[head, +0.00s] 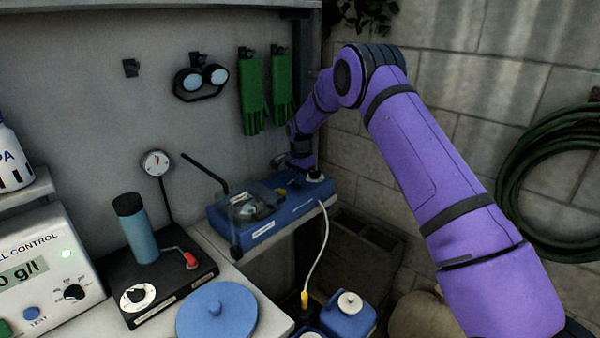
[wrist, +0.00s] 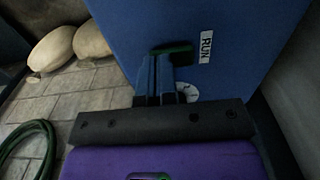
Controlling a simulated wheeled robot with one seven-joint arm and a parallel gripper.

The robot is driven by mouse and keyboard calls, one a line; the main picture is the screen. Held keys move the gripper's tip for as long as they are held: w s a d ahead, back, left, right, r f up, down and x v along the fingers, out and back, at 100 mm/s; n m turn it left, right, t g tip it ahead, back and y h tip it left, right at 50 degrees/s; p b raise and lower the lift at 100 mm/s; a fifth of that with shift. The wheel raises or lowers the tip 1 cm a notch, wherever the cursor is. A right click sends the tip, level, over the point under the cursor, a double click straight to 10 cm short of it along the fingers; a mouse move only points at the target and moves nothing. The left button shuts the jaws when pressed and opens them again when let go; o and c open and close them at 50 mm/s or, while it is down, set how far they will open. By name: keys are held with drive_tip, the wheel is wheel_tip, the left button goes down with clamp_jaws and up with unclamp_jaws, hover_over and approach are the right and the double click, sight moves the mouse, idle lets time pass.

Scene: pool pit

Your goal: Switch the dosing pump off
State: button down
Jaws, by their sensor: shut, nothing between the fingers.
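The dosing pump (head: 318,190) is a long blue box with a clear cover at its left end, on the wall side beyond the counter. In the wrist view its blue face (wrist: 240,40) fills the upper middle, with a white RUN label (wrist: 206,47). A dark green switch (wrist: 178,49) sits left of the label, partly hidden by my fingers. My gripper (wrist: 159,60) is shut and empty, its tips at the switch; I cannot tell whether they touch it. In the head view my gripper (head: 301,170) is over the pump's right part, its tips unclear. A round white dial (wrist: 188,92) is partly hidden behind the fingers.
A control box (head: 45,265), a black stand with a blue cylinder (head: 138,230) and a blue lid (head: 217,310) stand left. A green hose (head: 520,190) hangs right.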

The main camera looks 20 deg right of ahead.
idle(0.3)
drive_tip(key=shift+s+f, duration=0.1)
drive_tip(key=shift+f, duration=0.2)
